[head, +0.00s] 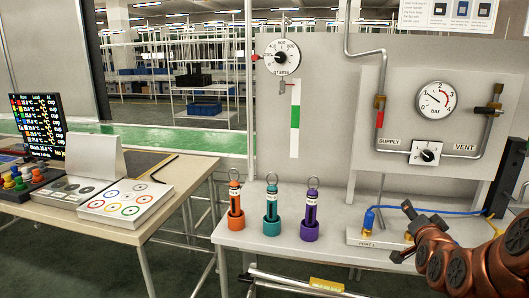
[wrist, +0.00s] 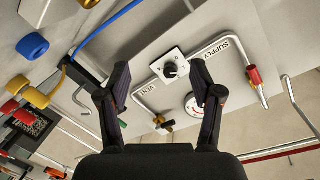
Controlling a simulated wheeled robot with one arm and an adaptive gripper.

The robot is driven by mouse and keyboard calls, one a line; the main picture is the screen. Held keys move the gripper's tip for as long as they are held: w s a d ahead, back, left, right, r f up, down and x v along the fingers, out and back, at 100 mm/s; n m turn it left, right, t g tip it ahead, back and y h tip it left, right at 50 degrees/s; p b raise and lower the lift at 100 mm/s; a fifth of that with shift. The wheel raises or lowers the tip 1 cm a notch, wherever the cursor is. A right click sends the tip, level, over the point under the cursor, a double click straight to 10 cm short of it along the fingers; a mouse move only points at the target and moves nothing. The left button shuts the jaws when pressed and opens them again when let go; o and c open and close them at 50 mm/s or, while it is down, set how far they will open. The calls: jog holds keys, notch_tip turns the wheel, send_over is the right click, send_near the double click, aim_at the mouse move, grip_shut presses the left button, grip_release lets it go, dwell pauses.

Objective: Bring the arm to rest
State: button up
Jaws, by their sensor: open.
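My gripper (head: 403,234) is at the lower right of the head view, over the right part of the bench and in front of the valve panel. Its copper-coloured arm comes in from the right edge. In the wrist view my gripper (wrist: 160,80) has its two dark fingers spread apart, with nothing held between them. The valve panel's square knob plate (wrist: 170,67) shows beyond the fingers, upside down, and also in the head view (head: 425,154).
Orange (head: 236,208), teal (head: 271,212) and purple (head: 310,215) ringed cylinders stand on the bench left of my gripper. A blue hose (head: 440,211) and blue fitting (head: 369,220) lie close by. A pressure gauge (head: 435,100) is above. A table with a screen (head: 40,125) stands left.

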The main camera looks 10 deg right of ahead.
jog(key=s+a+f+n+g+y, duration=0.25)
jog(key=a+f, duration=0.25)
jog(key=a, duration=0.3)
jog(key=s+a+f+n+g+y, duration=0.25)
jog(key=s+a+f+g, duration=0.2)
jog(key=a, duration=0.35)
jog(key=s+a+f+n+g+y, duration=0.1)
jog(key=s+a+f+n+g, duration=0.15)
jog(key=s+a, duration=0.45)
jog(key=s+a+f+n+g, duration=0.2)
jog(key=s+a+g, duration=0.15)
jog(key=s, duration=0.75)
jog(key=s+a+r+n+g, duration=0.25)
jog(key=s+g, duration=0.25)
jog(key=s, duration=0.8)
notch_tip(320, 180, up, 17)
jog(key=w+t+p, duration=0.1)
jog(key=p, duration=1.4)
jog(key=shift+a+f+p, duration=0.15)
jog(key=shift+a+p, duration=0.1)
jog(key=shift+p, duration=0.05)
